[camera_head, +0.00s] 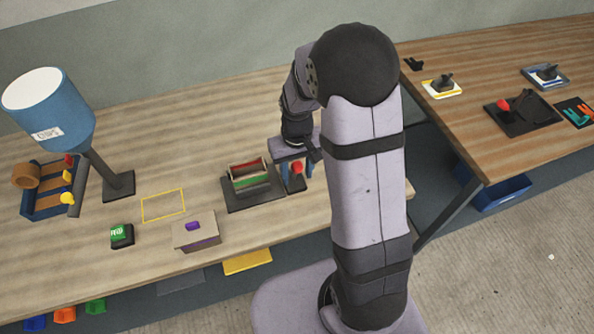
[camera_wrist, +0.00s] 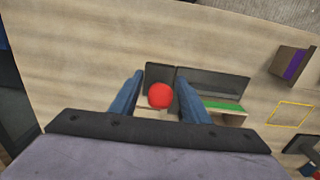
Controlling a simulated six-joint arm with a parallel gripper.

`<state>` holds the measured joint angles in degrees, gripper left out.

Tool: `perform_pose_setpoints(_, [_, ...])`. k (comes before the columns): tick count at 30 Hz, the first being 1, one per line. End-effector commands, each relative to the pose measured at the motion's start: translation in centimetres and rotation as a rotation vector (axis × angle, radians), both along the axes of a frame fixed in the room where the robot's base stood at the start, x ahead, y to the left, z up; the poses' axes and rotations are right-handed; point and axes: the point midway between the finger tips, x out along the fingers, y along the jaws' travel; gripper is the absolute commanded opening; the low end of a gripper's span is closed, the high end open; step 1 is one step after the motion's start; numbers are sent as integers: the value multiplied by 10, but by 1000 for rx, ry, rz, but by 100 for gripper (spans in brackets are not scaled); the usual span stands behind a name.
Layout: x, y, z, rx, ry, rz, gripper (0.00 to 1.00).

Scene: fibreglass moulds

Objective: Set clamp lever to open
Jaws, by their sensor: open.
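A lever with a red knob (camera_head: 297,169) stands at the right end of a dark base plate (camera_head: 238,205) on the left table. Beside it on that plate is a mould box (camera_head: 249,176) with red and green parts. My gripper (camera_head: 293,176) points down over the lever. In the wrist view the red knob (camera_wrist: 160,95) lies between the two blue fingers of my gripper (camera_wrist: 159,75), which are open with gaps at both sides. The lever's shaft is mostly hidden under the knob, so its exact tilt is unclear.
A box with a purple handle (camera_head: 197,234), a green button unit (camera_head: 121,235) and a yellow outline (camera_head: 163,205) lie left of the plate. A blue lamp-like drum (camera_head: 62,108) stands farther left. Another dark plate with a red knob (camera_head: 522,112) sits on the right table.

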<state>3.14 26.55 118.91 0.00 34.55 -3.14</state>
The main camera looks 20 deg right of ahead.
Motion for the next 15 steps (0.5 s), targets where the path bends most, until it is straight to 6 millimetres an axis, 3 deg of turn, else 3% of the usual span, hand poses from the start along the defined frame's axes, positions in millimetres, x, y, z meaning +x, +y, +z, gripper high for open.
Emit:
perform_pose_setpoints(2, [0, 0, 0, 0, 0, 0, 40])
perform_pose_setpoints(7, [0, 0, 0, 0, 0, 0, 0])
perform_pose_setpoints(15, [1, 0, 1, 0, 9, 0, 0])
